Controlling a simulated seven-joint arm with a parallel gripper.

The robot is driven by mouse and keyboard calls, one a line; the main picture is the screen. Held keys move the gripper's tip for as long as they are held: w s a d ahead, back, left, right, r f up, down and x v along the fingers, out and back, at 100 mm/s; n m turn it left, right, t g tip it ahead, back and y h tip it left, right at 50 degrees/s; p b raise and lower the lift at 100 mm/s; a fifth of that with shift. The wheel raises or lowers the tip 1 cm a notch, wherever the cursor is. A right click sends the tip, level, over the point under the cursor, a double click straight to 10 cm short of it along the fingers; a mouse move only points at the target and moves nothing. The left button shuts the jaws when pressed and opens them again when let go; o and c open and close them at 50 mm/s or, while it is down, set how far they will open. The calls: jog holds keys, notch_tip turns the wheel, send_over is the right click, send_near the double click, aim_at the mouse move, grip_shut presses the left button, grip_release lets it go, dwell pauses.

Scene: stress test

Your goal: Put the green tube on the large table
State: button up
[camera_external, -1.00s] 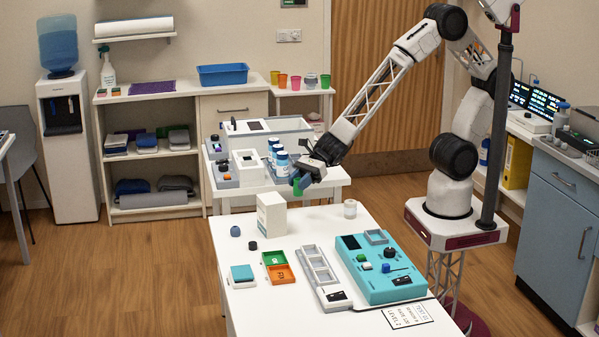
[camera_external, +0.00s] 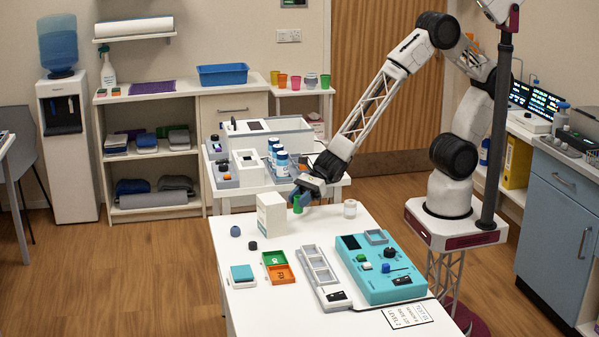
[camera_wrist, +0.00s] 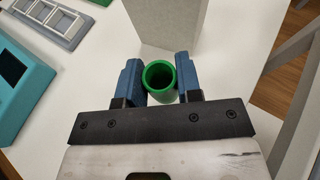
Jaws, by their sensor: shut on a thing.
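The green tube (camera_wrist: 160,82) is upright between the two blue fingers of my gripper (camera_wrist: 161,84) in the wrist view, its open end facing the camera. My gripper is shut on it. In the external view the green tube (camera_external: 297,204) shows below my gripper (camera_external: 299,201), at the far end of the large white table (camera_external: 330,222), just right of the white box. I cannot tell whether the tube's bottom touches the table top.
A white box (camera_external: 271,214) stands close to the tube.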

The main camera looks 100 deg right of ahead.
jog(key=shift+f, duration=1.7)
jog(key=shift+f, duration=0.1)
jog(key=o, duration=0.9)
jog(key=v, duration=1.2)
jog(key=shift+r, duration=0.25)
